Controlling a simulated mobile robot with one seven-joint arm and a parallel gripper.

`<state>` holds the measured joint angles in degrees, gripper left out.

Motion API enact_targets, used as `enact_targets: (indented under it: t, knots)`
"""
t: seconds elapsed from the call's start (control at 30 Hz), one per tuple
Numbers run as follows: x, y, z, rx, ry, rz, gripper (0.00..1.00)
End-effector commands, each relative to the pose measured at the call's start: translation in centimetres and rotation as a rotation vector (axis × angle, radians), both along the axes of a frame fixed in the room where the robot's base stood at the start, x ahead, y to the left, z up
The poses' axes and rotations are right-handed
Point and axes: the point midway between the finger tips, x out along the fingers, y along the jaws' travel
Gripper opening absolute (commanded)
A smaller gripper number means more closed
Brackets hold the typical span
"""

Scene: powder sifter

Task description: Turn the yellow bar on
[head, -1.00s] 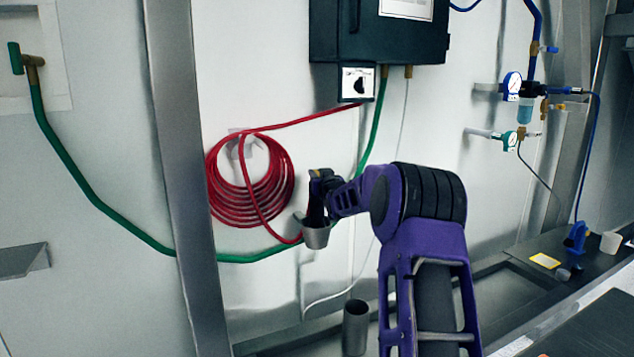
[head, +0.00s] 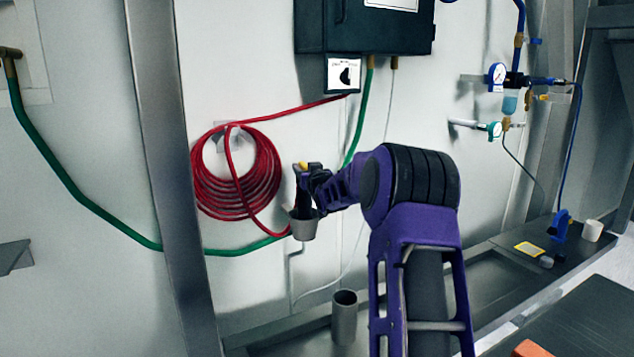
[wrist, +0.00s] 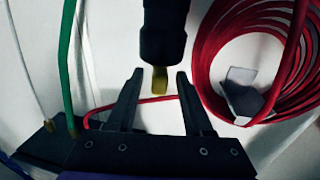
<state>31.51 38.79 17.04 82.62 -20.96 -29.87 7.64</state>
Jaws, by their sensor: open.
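The yellow bar (head: 303,165) shows as a small yellow spot at the top of a dark upright body with a grey cup (head: 303,228) at its lower end. In the wrist view the yellow bar (wrist: 160,81) is a short flat piece on the end of the dark cylinder (wrist: 163,30). My gripper (head: 308,176) is beside the dark body in the head view. In the wrist view my gripper (wrist: 159,74) is open, with one finger on each side of the bar and a visible gap on both sides. How the dark body is supported is hidden.
A coiled red hose (head: 237,175) hangs on the wall behind, with a green hose (head: 85,203) running past. A black cabinet (head: 360,28) is above. A grey cylinder (head: 344,318) stands below. An orange block (head: 532,349) is at the lower right.

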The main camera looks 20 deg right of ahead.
Motion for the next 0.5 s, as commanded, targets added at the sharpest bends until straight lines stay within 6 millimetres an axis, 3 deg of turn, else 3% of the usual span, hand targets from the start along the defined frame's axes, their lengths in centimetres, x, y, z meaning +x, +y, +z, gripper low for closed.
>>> enact_targets:
  t: [0.5]
  knots:
    - [-10.1,1.3,0.0,-0.003,0.0,-0.001,0.51]
